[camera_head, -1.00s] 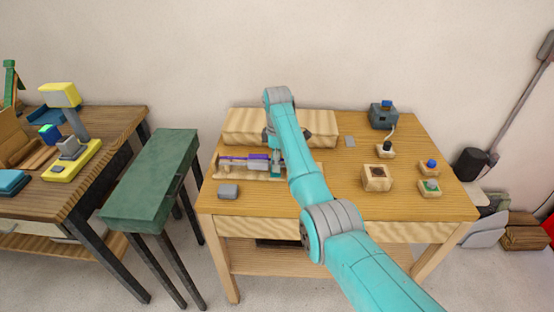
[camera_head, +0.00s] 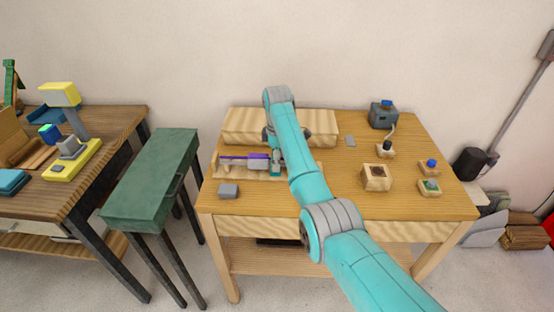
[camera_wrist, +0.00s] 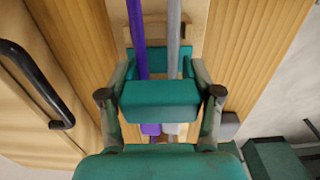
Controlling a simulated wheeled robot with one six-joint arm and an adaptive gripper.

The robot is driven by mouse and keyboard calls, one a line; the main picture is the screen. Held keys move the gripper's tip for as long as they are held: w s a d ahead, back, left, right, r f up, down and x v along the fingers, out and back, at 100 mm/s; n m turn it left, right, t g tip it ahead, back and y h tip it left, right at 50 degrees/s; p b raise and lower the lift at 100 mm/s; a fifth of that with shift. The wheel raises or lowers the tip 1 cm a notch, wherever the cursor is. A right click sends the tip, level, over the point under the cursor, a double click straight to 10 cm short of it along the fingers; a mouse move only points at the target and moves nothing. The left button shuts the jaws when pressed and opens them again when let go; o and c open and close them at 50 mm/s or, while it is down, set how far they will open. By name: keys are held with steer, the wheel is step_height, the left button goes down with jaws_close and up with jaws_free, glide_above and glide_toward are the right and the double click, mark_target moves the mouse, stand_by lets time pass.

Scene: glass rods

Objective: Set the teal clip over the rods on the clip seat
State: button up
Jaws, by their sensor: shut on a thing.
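My gripper (camera_wrist: 160,94) is shut on the teal clip (camera_wrist: 160,99), with one finger at each side of it. In the wrist view the clip lies across a purple rod (camera_wrist: 138,35) and a grey rod (camera_wrist: 174,35), which run side by side beneath it. Whether the clip touches the rods or is fully down cannot be told. In the head view the teal clip (camera_head: 277,164) shows just left of my arm, at the right end of the purple rod (camera_head: 240,158). The clip seat is mostly hidden under the clip and my arm.
A pale wooden block (camera_head: 240,125) stands behind the rods on the table. A grey block (camera_head: 228,191) lies at the front left. A wooden box (camera_head: 377,178) and buttons (camera_head: 429,187) stand to the right.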

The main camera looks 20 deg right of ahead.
steer(key=shift+f, duration=0.6)
steer(key=o, duration=0.9)
steer(key=shift+c, duration=0.2)
steer(key=shift+r, duration=5.5)
steer(key=shift+s, duration=0.1)
